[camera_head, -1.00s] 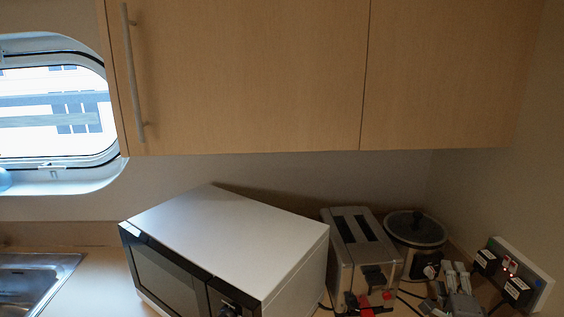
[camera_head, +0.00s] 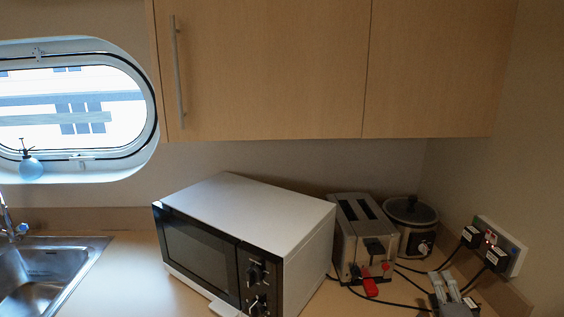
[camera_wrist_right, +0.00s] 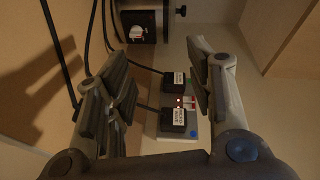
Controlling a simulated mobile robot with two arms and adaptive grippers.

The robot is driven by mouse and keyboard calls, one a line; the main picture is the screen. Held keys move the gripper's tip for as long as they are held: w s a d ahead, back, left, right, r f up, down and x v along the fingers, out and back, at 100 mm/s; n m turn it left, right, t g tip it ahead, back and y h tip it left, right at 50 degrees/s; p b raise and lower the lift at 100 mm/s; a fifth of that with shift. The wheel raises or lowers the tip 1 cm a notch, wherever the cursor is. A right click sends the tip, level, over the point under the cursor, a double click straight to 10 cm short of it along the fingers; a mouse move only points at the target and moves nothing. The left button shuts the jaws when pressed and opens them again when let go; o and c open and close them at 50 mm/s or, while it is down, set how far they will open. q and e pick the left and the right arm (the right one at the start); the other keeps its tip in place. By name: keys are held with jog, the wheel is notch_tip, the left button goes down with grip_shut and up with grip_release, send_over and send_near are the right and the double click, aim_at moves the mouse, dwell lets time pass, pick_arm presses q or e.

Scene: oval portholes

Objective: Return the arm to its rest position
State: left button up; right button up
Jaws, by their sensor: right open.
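My right gripper (camera_head: 447,284) shows at the lower right of the head view, above the counter in front of the wall socket. In the right wrist view its two fingers (camera_wrist_right: 160,95) stand wide apart, with nothing between the pads. Behind the gap is the wall socket (camera_wrist_right: 190,128) with two black plugs. My left gripper is not in either view.
A white microwave (camera_head: 255,212) stands mid-counter, with a toaster (camera_head: 362,236) and a slow cooker (camera_head: 410,225) to its right. The socket (camera_head: 515,250) is on the right wall, with cables across the counter. A sink (camera_head: 45,280) is at left; wooden cabinets (camera_head: 290,65) hang above.

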jog(key=s+a+f+n+g+y, duration=0.4)
jog(key=s+a+f+n+g, duration=0.3)
jog(key=s+a+f+n, duration=0.7)
jog(key=s+a+f+n+g, duration=0.1)
jog(key=s+a+n+g, duration=0.15)
jog(key=s, duration=0.75)
jog(key=s+a+f+n+g, duration=0.15)
jog(key=s+n+g, duration=0.25)
jog(key=s, duration=0.7)
notch_tip(320, 180, down, 30)
jog(key=b, duration=0.5)
pick_arm(q)
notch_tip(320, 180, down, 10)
jog(key=b, duration=0.5)
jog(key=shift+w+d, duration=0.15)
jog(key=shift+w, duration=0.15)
pick_arm(e)
jog(key=s+d+f+g, duration=0.1)
jog(key=s+d+f, duration=0.1)
jog(key=s+f, duration=0.6)
jog(key=s+d+f+g, duration=0.1)
jog(key=s+d+f, duration=0.1)
jog(key=s+f, duration=0.7)
notch_tip(320, 180, down, 6)
jog(key=shift+r, duration=0.15)
